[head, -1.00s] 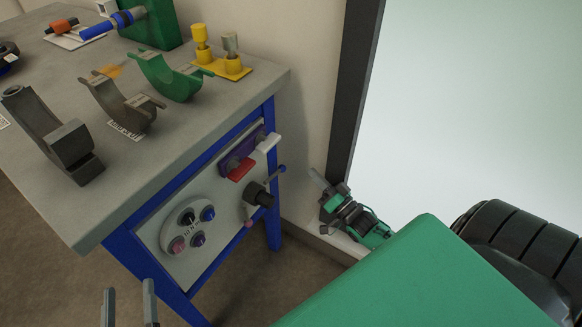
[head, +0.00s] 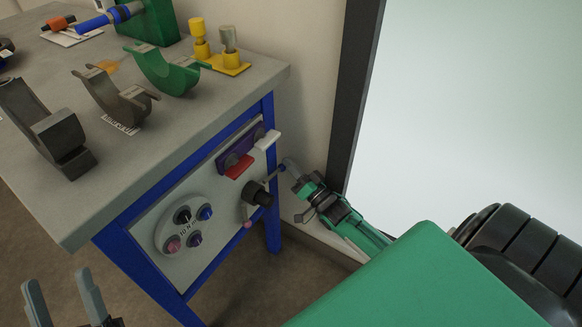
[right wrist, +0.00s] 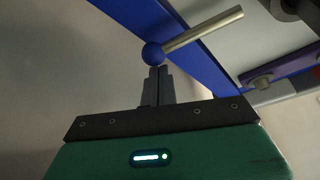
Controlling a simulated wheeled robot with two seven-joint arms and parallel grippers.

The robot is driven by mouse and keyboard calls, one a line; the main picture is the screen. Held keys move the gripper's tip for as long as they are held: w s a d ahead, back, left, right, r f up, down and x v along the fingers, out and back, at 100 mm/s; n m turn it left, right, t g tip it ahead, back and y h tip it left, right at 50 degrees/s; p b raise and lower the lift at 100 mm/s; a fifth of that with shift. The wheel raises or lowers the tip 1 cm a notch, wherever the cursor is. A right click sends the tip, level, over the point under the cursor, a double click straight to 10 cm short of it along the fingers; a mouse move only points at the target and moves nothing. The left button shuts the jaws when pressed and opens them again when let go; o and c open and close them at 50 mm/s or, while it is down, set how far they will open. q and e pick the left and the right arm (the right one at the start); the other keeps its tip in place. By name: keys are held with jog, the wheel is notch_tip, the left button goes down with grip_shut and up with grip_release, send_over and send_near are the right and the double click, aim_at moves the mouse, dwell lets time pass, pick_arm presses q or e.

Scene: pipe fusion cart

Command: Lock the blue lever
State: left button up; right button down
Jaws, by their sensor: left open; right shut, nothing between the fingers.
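The blue lever is a grey rod with a blue ball end, on a black hub (head: 258,194) on the cart's front panel. Its blue ball (head: 281,168) points up and to the right. In the right wrist view the ball (right wrist: 153,54) sits at the tips of my right gripper (right wrist: 157,72), with its rod (right wrist: 203,30) running up to the right. My right gripper (head: 289,165) is shut with nothing between its fingers, at or very near the ball; I cannot tell whether they touch. My left gripper (head: 60,285) is open and empty at the lower left.
The panel (head: 165,260) also carries a round plate of knobs (head: 187,225), a red handle (head: 239,167) and a white handle (head: 267,140). Grey and green curved clamps (head: 165,75) stand on the tabletop (head: 150,165). A wall is close behind my right gripper.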

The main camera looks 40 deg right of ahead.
dwell(0.4)
